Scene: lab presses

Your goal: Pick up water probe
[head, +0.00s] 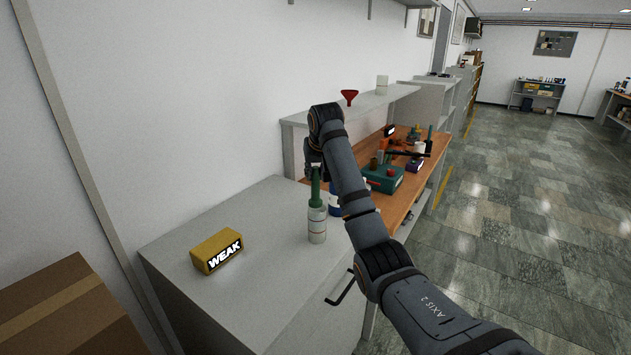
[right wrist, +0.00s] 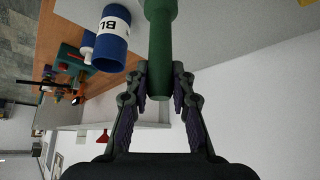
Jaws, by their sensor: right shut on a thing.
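The water probe has a green handle (head: 315,188) and a pale grey banded body (head: 317,224). It is upright at the right side of the grey cabinet top (head: 260,215); I cannot tell whether its base touches the surface. My right gripper (head: 315,168) is at the top of the handle, with its fingers partly hidden by my arm. In the right wrist view, the green handle (right wrist: 160,45) lies between the two fingers (right wrist: 163,85), which are shut on it. My left gripper is not in view.
A yellow block marked WEAK (head: 217,252) sits left of the probe. A blue container (right wrist: 112,38) stands close to the probe, partly hidden by my arm in the head view. A wooden bench (head: 432,180) beyond holds a green case (head: 383,180) and several tools. A cardboard box (head: 70,310) is at lower left.

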